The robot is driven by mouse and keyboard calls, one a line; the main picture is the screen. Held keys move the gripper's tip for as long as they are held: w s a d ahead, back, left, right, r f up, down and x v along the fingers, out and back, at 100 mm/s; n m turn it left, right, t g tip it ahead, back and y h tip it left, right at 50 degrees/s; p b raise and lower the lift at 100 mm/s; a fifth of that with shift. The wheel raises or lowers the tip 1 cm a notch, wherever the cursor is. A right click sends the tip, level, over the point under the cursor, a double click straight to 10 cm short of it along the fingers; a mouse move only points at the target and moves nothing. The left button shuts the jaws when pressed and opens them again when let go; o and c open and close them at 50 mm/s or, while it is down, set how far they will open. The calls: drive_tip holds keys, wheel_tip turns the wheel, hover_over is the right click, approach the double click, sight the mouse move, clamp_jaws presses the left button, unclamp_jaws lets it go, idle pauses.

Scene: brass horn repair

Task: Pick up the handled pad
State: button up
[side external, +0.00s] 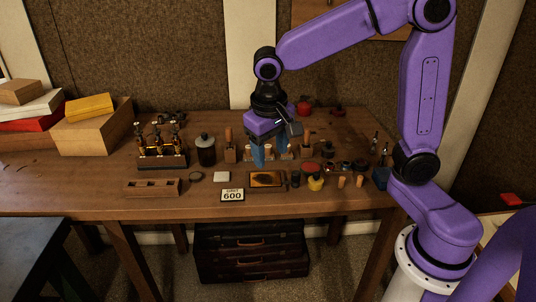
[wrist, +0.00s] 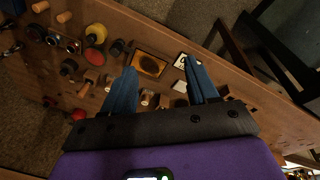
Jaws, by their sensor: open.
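My gripper (side external: 269,156) points down over the middle of the bench, its two blue fingers apart and empty; they also show in the wrist view (wrist: 161,72). I cannot tell for certain which item is the handled pad. One upright wooden handle on a dark base (side external: 307,140) stands just right of the fingers, and a similar wooden-handled piece (side external: 230,142) stands to their left. A pale block (side external: 221,177) lies front left of the fingers. The fingers hide part of the row of small wooden pegs behind them.
A framed amber tray (side external: 267,187) and a "600" card (side external: 232,195) lie at the front. A dark jar (side external: 205,150) and a bottle rack (side external: 163,161) stand left.

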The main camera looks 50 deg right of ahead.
drive_tip(key=w+d+m+h, duration=0.2)
drive_tip(key=w+d+m, duration=0.3)
drive_tip(key=w+m, duration=0.55)
drive_tip(key=m+g+h, duration=0.1)
drive_tip(key=m, duration=0.5)
approach(267, 146)
drive_tip(key=x, duration=0.9)
drive_tip(key=shift+f, duration=0.3)
drive_tip(key=shift+c, duration=0.3)
clamp_jaws()
